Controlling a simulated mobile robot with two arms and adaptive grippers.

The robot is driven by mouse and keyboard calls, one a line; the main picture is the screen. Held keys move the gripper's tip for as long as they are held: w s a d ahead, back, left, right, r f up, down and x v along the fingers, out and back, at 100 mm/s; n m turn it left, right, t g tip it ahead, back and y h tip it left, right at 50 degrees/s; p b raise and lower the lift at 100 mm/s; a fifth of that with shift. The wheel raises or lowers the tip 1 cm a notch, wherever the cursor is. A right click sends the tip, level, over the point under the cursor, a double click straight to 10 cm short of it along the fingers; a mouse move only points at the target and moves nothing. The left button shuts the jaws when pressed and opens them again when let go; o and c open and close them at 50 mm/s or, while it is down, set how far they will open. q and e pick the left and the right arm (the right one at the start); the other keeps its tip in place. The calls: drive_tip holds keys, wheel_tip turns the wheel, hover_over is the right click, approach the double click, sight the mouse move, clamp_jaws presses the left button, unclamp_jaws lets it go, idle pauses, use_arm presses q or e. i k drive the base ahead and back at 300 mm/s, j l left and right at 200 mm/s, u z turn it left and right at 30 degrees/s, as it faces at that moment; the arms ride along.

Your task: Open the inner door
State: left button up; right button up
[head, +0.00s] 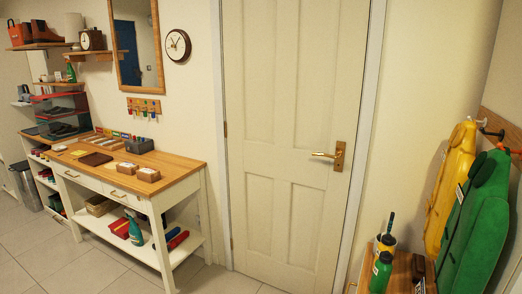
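The inner door (292,115) is a cream panelled door in the middle of the head view. It looks shut in its white frame. Its brass lever handle (325,155) sits on a brass plate at the door's right side and points left. Hinges show on the door's left edge. Neither of my grippers is in view.
A wooden-topped console table (180,167) stands left of the door, with boxes on top and a low shelf. Tiled floor is clear at lower left.

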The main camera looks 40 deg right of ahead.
sight(295, 71)
drive_tip(key=i+z, duration=0.15)
drive_tip(key=i, duration=0.35)
drive_tip(key=i+j+z, duration=0.15)
drive_tip(key=i, duration=0.35)
drive_tip(key=i+l+z, duration=0.1)
drive_tip(key=i+z, duration=0.15)
drive_tip(key=z, duration=0.25)
drive_tip(key=i+z, duration=0.25)
drive_tip(key=z, duration=0.25)
drive_tip(key=i+j+z, duration=0.1)
drive_tip(key=i+z, duration=0.15)
drive_tip(key=z, duration=0.25)
drive_tip(key=i+j+z, duration=0.2)
drive_tip(key=z, duration=0.3)
drive_tip(key=i+j, duration=0.05)
